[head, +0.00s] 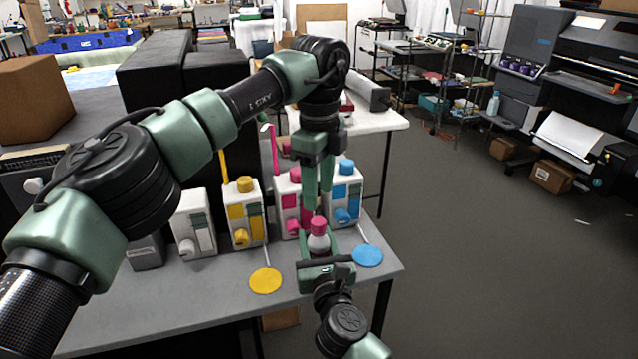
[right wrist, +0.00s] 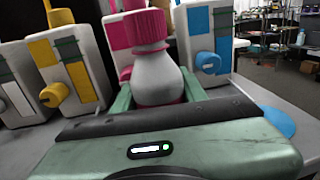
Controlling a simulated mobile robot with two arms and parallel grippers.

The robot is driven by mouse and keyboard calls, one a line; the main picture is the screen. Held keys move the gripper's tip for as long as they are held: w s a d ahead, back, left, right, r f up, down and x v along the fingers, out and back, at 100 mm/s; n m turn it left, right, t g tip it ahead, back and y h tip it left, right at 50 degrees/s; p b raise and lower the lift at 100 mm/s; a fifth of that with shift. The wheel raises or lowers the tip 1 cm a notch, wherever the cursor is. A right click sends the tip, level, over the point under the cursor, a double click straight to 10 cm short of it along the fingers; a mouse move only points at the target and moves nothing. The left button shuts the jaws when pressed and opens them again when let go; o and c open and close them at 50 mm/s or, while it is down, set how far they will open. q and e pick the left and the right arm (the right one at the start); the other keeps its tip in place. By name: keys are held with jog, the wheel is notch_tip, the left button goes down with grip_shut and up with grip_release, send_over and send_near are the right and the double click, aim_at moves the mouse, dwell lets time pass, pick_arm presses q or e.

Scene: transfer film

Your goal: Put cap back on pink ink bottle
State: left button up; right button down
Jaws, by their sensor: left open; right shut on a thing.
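The ink bottle (head: 319,243) has a whitish body with pink at its base and stands upright near the table's front. It also shows in the right wrist view (right wrist: 158,78). A pink cap (right wrist: 143,28) sits on top of its neck; the cap also shows in the head view (head: 319,224). I cannot tell whether it is screwed tight. My right gripper (head: 321,250) is shut on the bottle's lower body, one finger on each side. My left gripper (head: 318,200) points down just above the cap, fingers open, with nothing between them.
Behind the bottle stand white ink units with yellow (head: 240,212), pink (head: 290,202) and blue (head: 347,192) panels, and a plain one (head: 192,222). A yellow disc (head: 266,281) and a blue disc (head: 367,255) lie on the grey table (head: 200,305).

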aim_at(319, 221)
pick_arm(q)
notch_tip(319, 221, down, 7)
jog(key=shift+f, duration=0.15)
dwell(0.4)
grip_shut()
